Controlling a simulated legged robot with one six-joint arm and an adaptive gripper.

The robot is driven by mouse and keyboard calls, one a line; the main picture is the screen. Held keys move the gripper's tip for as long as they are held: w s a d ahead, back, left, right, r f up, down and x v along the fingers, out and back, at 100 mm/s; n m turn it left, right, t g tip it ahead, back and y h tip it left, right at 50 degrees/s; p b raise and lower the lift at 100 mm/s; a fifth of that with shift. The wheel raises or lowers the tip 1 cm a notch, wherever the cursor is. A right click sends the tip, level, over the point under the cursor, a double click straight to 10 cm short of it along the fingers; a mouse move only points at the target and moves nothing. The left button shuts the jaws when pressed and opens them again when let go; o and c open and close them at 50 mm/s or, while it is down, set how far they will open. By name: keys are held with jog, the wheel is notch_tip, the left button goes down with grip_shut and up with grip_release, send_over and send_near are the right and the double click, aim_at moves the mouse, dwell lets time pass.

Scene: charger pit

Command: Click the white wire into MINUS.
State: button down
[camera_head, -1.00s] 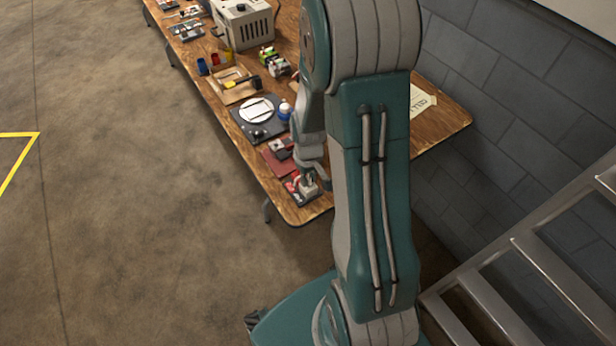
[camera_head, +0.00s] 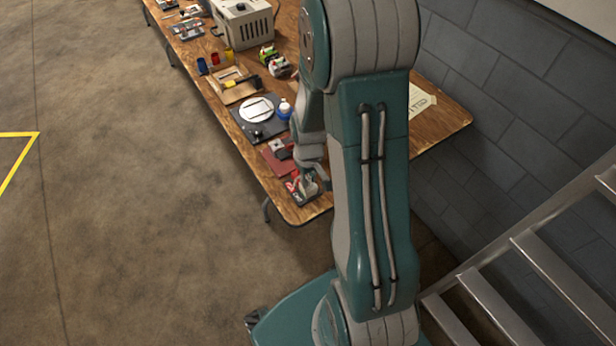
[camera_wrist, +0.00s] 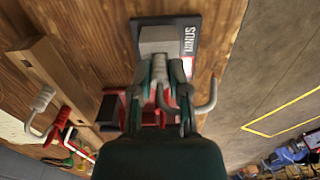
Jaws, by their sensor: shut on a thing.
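In the wrist view, a grey terminal block (camera_wrist: 160,39) stands on a dark plate whose label (camera_wrist: 189,42) appears to read MINUS. My gripper (camera_wrist: 163,82) is just below the block in this picture. It is shut on the white wire (camera_wrist: 208,100), whose light hooked end sticks out to the right of the fingers. The fingers overlap the block's lower edge, and I cannot tell whether the wire touches it or sits in it. In the head view, my gripper (camera_head: 323,184) is low over the table's near corner; the wire is too small to make out there.
A red wire with a light hooked end (camera_wrist: 40,100) lies at left in the wrist view, near a wooden strip (camera_wrist: 62,75). The wooden table (camera_head: 257,165) holds a white plate (camera_head: 256,110), a blue-and-white bottle (camera_head: 284,110) and a red mat (camera_head: 277,160). Open floor lies left.

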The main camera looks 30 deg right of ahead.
jog(key=c, duration=0.5)
grip_release()
jog(key=shift+c, duration=0.2)
jog(key=shift+r, duration=3.55)
jog(key=shift+a+r, duration=0.1)
jog(key=shift+r, duration=0.15)
jog(key=s+a+r+t, duration=0.2)
jog(key=s+a+r, duration=0.1)
jog(key=r, duration=0.4)
jog(key=s+a+r+t, duration=0.1)
jog(key=s+a+r, duration=0.3)
jog(key=r, duration=0.3)
jog(key=s+a+r+t, duration=0.2)
jog(key=s+a+r, duration=0.1)
jog(key=s+r, duration=0.2)
notch_tip(320, 180, up, 2)
jog(key=shift+s+a+r+t, duration=0.2)
jog(key=shift+s+a+t, duration=0.1)
jog(key=shift+a, duration=0.05)
